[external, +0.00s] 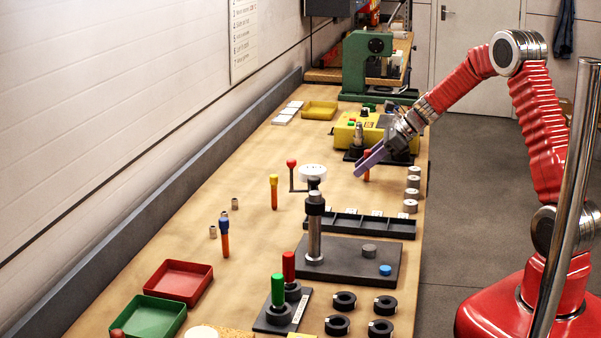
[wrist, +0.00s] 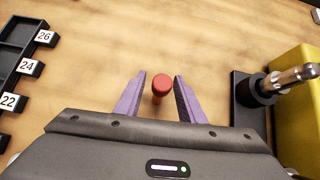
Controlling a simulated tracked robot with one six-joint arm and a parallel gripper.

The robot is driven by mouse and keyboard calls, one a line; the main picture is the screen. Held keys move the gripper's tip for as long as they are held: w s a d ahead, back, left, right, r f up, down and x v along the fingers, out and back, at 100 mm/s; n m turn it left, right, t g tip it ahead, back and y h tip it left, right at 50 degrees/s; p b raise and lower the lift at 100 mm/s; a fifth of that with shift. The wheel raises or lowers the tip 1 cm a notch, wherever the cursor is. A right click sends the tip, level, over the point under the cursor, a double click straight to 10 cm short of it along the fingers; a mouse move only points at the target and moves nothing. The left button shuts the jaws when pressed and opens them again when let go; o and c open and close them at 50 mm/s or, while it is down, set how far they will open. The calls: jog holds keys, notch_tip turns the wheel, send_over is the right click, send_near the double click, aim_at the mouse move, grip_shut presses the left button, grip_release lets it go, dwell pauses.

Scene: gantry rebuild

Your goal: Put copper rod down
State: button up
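A copper-orange rod with a red top (wrist: 161,86) stands upright between the two purple fingers of my gripper (wrist: 160,76). In the wrist view a gap shows on each side of it, narrower on the right. In the external view its lower part (external: 366,175) shows below the fingers of my gripper (external: 368,162), close to the bench top. My gripper is open around the rod. Two similar copper-orange rods stand on the bench, one with a yellow top (external: 274,193) and one with a blue top (external: 225,240).
A yellow machine (external: 350,131) stands right beside my gripper. A dark slotted rack with number tags (external: 360,225) lies nearer the camera, and pale cylinders (external: 412,182) line the bench's right edge. A red-knobbed post (external: 291,165) stands to the left. Bare bench lies around the rod.

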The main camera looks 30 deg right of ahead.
jog(key=v, duration=0.9)
jog(key=shift+s+d+r, duration=0.2)
jog(key=shift+r, duration=0.05)
